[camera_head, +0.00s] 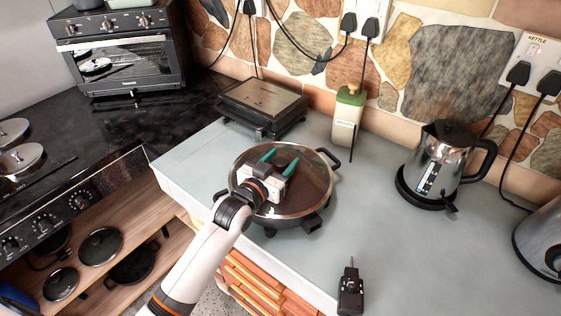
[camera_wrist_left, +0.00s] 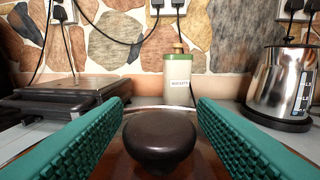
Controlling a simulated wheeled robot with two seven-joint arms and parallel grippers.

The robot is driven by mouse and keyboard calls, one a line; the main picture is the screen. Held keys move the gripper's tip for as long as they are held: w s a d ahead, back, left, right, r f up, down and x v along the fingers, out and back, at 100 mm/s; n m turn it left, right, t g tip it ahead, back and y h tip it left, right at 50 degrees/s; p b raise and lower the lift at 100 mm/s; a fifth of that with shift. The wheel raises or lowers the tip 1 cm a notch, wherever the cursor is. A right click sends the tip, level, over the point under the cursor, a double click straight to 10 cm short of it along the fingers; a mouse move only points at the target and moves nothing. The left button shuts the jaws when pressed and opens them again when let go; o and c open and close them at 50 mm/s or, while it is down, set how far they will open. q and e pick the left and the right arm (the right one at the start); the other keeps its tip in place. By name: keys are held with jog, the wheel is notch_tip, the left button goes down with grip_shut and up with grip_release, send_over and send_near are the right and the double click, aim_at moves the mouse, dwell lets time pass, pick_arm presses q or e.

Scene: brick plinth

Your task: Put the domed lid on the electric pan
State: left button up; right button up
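The domed lid (camera_head: 312,190), brown-tinted glass with a metal rim, lies over the dark electric pan (camera_head: 312,224) on the grey counter. It looks roughly level and centred, but I cannot tell whether its rim is fully seated. My left gripper (camera_head: 280,162) is above the lid with its green fingers apart. In the left wrist view, the lid's dark round knob (camera_wrist_left: 159,140) stands between the fingers of my left gripper (camera_wrist_left: 160,108), with a gap visible on each side. My right gripper is not in view.
A flat black grill (camera_head: 264,100) and a green-topped bottle (camera_head: 347,118) stand behind the pan. A steel kettle (camera_head: 441,160) is to the right. A black corded-plug-like controller (camera_head: 350,290) lies near the front edge.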

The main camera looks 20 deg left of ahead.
pick_arm(q)
jog(key=shift+o, duration=0.6)
jog(key=shift+f, duration=0.2)
jog(key=shift+s, duration=0.25)
jog(key=b+v, duration=0.2)
jog(key=v, duration=0.8)
jog(key=shift+s+a+r, duration=0.1)
jog(key=shift+s, duration=0.2)
jog(key=shift+s+a+r, duration=0.1)
jog(key=shift+s+r, duration=0.05)
jog(key=shift+s, duration=0.3)
